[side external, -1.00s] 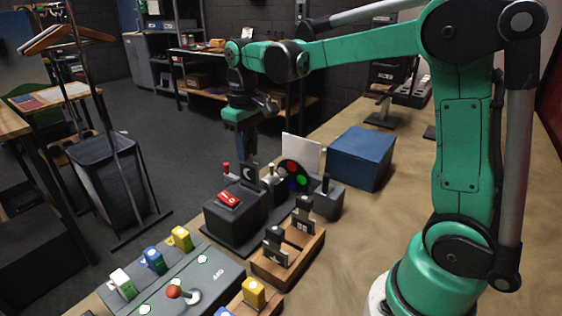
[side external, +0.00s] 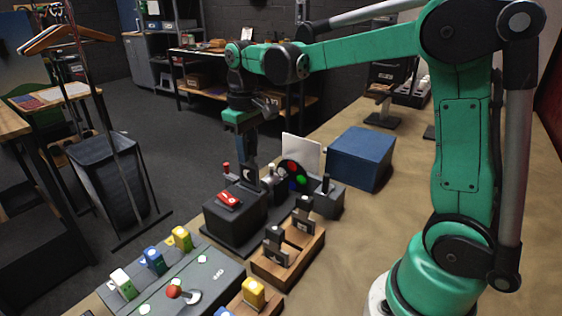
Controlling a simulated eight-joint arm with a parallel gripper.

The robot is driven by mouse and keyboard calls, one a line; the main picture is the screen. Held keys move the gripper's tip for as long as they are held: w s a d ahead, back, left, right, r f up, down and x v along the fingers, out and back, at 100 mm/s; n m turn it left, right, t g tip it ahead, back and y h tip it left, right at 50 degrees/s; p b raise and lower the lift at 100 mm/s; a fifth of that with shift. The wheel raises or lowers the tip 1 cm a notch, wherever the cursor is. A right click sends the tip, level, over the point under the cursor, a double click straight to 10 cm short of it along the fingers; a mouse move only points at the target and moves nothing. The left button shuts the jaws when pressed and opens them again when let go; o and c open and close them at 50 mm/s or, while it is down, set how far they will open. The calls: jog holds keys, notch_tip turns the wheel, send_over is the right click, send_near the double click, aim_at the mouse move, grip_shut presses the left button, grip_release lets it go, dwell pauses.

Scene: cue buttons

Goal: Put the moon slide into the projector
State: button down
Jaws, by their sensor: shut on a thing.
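The projector (side external: 228,222) is a dark box on a dark base, with a red rocker switch (side external: 229,199) on top and a colour wheel (side external: 297,174) at its right. My gripper (side external: 248,158) points down over the back part of the projector and is shut on a dark slide with a pale crescent, the moon slide (side external: 248,173). The slide is upright. Its lower edge is at the projector's top in the picture; I cannot tell whether it is inside a slot or just above it.
A wooden rack (side external: 289,263) in front holds other dark slides. A grey console (side external: 190,285) with coloured blocks and a red-knobbed lever is at lower left. A blue box (side external: 361,158) and a white screen (side external: 301,151) stand behind.

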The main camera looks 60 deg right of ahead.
aim_at(250, 187)
jog(key=shift+f, duration=2.8)
dwell(0.5)
jog(key=shift+c, duration=2.4)
grip_release()
jog(key=shift+r, duration=3.5)
